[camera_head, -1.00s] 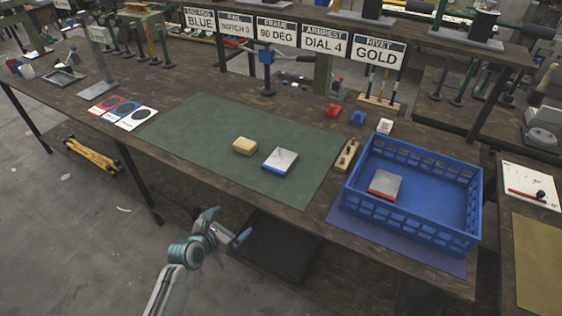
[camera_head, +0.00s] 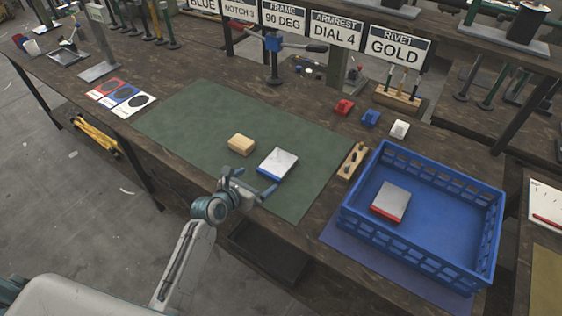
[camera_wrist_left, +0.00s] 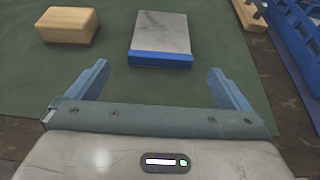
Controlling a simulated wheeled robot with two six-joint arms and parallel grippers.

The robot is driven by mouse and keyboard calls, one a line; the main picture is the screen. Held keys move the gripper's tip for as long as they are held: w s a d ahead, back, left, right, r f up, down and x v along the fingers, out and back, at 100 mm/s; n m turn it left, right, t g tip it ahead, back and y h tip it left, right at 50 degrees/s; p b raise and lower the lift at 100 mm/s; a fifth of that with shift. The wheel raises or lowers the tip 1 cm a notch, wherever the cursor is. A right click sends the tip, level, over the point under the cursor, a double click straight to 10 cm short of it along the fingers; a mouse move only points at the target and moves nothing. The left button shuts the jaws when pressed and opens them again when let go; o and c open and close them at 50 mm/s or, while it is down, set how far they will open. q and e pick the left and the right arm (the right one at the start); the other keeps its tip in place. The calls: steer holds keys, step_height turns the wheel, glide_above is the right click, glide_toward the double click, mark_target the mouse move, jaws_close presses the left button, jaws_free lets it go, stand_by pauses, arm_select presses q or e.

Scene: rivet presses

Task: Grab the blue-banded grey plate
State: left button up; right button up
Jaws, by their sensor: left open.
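The blue-banded grey plate (camera_head: 278,164) lies flat on the green mat (camera_head: 200,128), its blue edge toward me. In the left wrist view the plate (camera_wrist_left: 162,33) is straight ahead, its blue band (camera_wrist_left: 160,60) nearest the fingers. My left gripper (camera_head: 248,182) is open and empty. It is at the mat's near edge, just short of the plate. In the left wrist view its two fingers (camera_wrist_left: 158,85) are spread wider than the plate, and the plate is beyond their tips. My right gripper is not in view.
A tan block (camera_head: 241,144) lies left of the plate; it also shows in the wrist view (camera_wrist_left: 68,25). A blue crate (camera_head: 425,262) at right holds a red-banded grey plate (camera_head: 391,202). A wooden holder (camera_head: 353,160) stands between mat and crate. The mat's left part is clear.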

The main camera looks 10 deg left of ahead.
mark_target(270, 171)
arm_select(q)
steer(key=x, duration=0.8)
steer(key=shift+f+p, duration=0.1)
steer(key=shift+p, duration=0.25)
steer(key=c, duration=1.2)
steer(key=shift+c, duration=0.8)
